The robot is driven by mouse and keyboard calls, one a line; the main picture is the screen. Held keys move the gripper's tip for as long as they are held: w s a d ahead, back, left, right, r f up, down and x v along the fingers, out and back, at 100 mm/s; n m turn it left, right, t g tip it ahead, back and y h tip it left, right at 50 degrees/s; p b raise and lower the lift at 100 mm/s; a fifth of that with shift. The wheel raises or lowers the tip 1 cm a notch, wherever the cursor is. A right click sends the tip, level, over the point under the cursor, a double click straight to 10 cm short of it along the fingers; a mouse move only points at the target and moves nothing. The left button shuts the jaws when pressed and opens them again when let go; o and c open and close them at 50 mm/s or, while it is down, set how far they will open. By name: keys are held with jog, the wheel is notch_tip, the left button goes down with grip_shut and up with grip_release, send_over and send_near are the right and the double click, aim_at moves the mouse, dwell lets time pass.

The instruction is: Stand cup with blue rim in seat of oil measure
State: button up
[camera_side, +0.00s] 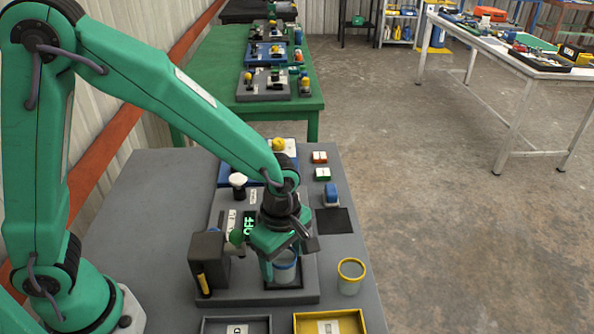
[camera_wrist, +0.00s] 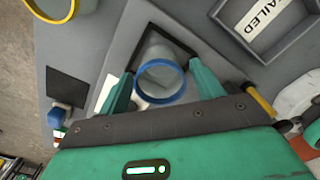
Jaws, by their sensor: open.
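The cup with the blue rim (camera_side: 285,270) stands upright, as far as I can see, inside the dark-edged square seat (camera_side: 307,283) of the grey oil measure (camera_side: 215,290). In the wrist view the cup's blue rim (camera_wrist: 160,97) faces the camera, and the seat's dark edge (camera_wrist: 184,38) shows behind it. My gripper (camera_side: 284,257) is open and low, with one finger on each side of the cup. Its fingers also flank the cup in the wrist view (camera_wrist: 160,78). Any contact between fingers and cup is unclear. The fingers partly hide the cup.
A cup with a yellow rim (camera_side: 350,277) stands right of the oil measure. A grey tray (camera_side: 236,319) and a yellow tray (camera_side: 330,314) are at the front. A dark pad (camera_side: 335,221) lies behind the yellow-rimmed cup. The display (camera_side: 249,226) reads OFF. The bench's left side is clear.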

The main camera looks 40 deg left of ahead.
notch_tip(320, 180, up, 11)
dwell(0.5)
dwell(0.5)
jog(key=s+a+r+m+t, duration=0.2)
jog(key=s+a+r+m, duration=0.2)
jog(key=a+m, duration=0.5)
jog(key=s+a+r+m+t, duration=0.3)
jog(key=s+a+m, duration=0.3)
jog(key=a+m, duration=0.2)
jog(key=shift+a+r+m+t, duration=0.3)
jog(key=shift+a+r+m, duration=0.05)
jog(key=shift+r+m, duration=0.15)
